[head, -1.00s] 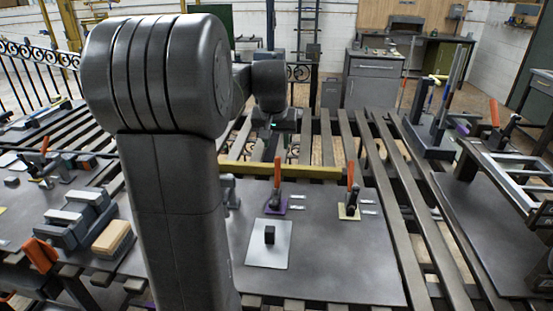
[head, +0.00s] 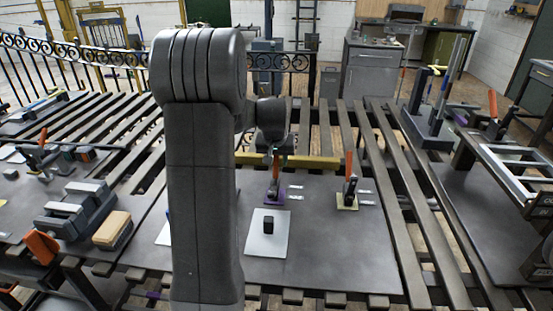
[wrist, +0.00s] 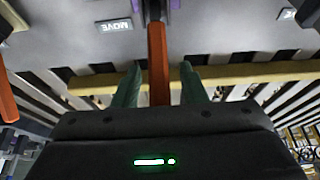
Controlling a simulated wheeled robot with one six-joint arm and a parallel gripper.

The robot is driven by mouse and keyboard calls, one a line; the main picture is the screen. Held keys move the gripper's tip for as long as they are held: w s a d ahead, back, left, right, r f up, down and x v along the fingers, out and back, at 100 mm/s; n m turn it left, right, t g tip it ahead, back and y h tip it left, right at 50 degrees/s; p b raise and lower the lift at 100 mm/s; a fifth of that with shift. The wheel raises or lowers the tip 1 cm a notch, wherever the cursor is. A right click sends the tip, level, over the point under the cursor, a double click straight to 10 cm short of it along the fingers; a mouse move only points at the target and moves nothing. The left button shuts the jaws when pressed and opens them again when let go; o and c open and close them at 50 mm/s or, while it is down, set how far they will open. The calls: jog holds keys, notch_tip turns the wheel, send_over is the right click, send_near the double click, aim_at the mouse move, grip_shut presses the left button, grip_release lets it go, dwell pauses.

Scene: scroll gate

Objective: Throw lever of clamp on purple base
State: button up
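The clamp on the purple base (head: 272,198) stands on the dark table plate in the head view, its orange lever (head: 275,178) upright. In the wrist view the orange lever (wrist: 158,62) runs between the two green fingers of my gripper (wrist: 160,75), with the purple base (wrist: 173,4) at the top edge. My gripper is open, with a visible gap on each side of the lever. In the head view my wrist (head: 270,120) is just above and behind this clamp, and the fingers are hard to make out.
A clamp on a yellow base (head: 347,201), also with an orange lever, stands to the right. A white plate with a black block (head: 269,224) lies in front. A yellow bar (head: 315,162) runs behind the clamps. Another orange lever (wrist: 5,98) shows at the wrist view's left edge.

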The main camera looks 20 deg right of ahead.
grip_shut()
